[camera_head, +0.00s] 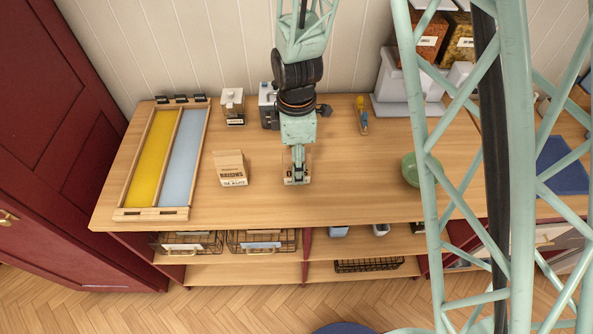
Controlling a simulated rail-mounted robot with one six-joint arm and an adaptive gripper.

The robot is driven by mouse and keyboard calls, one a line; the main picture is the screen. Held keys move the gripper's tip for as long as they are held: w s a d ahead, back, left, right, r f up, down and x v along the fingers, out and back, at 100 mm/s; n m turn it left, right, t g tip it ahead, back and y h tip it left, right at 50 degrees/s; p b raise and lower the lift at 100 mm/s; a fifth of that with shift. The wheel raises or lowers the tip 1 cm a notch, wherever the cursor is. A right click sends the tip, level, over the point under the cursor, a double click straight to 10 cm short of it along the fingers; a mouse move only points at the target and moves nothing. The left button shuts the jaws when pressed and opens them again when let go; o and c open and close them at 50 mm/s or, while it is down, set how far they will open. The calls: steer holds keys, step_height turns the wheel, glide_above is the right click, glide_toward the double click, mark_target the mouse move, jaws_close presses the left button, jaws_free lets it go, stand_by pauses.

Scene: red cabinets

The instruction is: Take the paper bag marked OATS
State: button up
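A brown paper bag (231,170) stands upright on the wooden counter, left of my gripper. It has dark print on its front, too small to read surely. My gripper (297,174) points down at the middle of the counter. A second tan item with a pale label (290,182), perhaps another paper bag, is right at my gripper and mostly hidden behind it. Its label is too small to read, so I cannot tell which bag is marked OATS. I cannot tell whether my fingers are open or closed on this item.
A wooden tray (185,160) with yellow and blue strips lies at left. A pale canister (232,106) and a grey box (268,105) stand at the back. A green ball-like object (410,170) sits at right. The counter between my gripper and the green object is clear.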

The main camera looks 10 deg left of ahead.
steer(key=shift+f, duration=0.4)
stand_by(0.3)
steer(key=c, duration=1.1)
steer(key=shift+r, duration=0.2)
steer(key=shift+r, duration=1.55)
steer(key=s+d, duration=0.2)
steer(key=s, duration=0.2)
steer(key=s+d+r+b, duration=0.1)
steer(key=s+d, duration=0.2)
steer(key=s, duration=0.2)
steer(key=s+d, duration=0.3)
steer(key=s, duration=0.1)
steer(key=shift+s+d+r, duration=0.2)
steer(key=shift+s+r, duration=0.05)
steer(key=shift+s, duration=0.05)
